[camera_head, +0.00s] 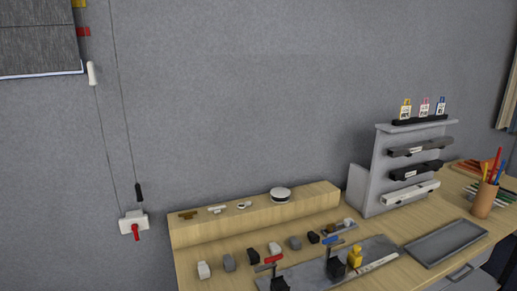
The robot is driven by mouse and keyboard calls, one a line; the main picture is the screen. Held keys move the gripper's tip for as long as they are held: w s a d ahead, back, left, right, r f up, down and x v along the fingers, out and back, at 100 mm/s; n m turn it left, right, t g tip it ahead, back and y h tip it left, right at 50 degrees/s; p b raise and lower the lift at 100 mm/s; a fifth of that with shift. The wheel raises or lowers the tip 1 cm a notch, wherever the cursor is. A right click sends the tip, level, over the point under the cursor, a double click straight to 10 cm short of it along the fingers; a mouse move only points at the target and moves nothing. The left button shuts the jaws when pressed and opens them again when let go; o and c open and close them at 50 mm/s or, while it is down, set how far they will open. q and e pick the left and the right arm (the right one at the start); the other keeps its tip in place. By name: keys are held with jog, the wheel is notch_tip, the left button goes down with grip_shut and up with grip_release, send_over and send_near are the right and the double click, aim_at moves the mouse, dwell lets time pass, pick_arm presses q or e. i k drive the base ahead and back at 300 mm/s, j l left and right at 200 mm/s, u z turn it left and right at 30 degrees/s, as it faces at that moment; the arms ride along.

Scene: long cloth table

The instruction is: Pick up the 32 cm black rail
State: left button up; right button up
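A black rail (428,167) lies on the middle level of a grey rack (378,165) at the right. A small pale label shows on its front; I cannot read it, so its length is not confirmed. A dark grey rail (432,145) lies above it and a white rail (415,193) below it. Neither of my grippers is in view.
A wooden ledge (250,222) carries small parts, with several small blocks in front. A grey plate (310,272) holds clamps with red and blue handles. An empty grey tray (445,241) and a pen cup (484,200) stand right.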

aim_at(399, 174)
jog(key=k+l+z, duration=0.25)
jog(key=l+z, duration=0.5)
jog(key=l, duration=0.2)
